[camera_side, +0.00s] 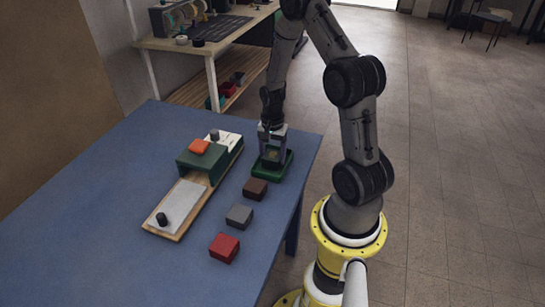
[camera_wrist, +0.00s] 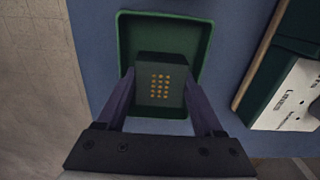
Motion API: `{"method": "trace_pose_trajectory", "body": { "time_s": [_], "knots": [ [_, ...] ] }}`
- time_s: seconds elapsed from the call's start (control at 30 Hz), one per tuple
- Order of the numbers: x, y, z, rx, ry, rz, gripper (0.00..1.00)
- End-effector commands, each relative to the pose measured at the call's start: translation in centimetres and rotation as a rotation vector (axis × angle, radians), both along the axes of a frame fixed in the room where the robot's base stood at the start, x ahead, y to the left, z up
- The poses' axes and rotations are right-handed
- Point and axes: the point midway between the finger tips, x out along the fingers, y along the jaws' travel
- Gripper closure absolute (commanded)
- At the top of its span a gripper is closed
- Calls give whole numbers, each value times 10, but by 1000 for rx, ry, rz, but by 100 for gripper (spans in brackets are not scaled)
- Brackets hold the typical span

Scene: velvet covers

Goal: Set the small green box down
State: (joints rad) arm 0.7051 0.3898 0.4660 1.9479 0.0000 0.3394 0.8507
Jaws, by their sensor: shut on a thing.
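The small green box (camera_wrist: 160,66) has a dark green face with rows of yellow dots in the wrist view. My gripper (camera_wrist: 160,90) is shut on it, one finger on each side. It also shows in the side view, where my gripper (camera_side: 271,155) points down at the green tray (camera_side: 286,168). The tray (camera_wrist: 124,50) is shallow with a raised rim, and the box appears inside its outline. I cannot tell whether the box touches the tray floor. In the side view the fingers mostly hide the box.
A brown box (camera_side: 255,188), a grey box (camera_side: 239,215) and a red box (camera_side: 224,247) line the blue table's (camera_side: 110,210) right side. Left of the tray, a wooden board (camera_side: 200,205) carries a larger green block (camera_side: 203,163) with an orange piece (camera_side: 199,146) on top.

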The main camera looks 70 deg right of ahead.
Motion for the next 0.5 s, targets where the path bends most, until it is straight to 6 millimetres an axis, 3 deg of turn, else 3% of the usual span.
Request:
{"method": "trace_pose_trajectory", "body": {
  "time_s": [0.43,0.47,0.5],
  "knots": [
    [0,0,-8,-1,-1,0,86],
    [0,0,-8,-1,-1,0,29],
    [0,0,-8,-1,-1,0,22]
  ]
}}
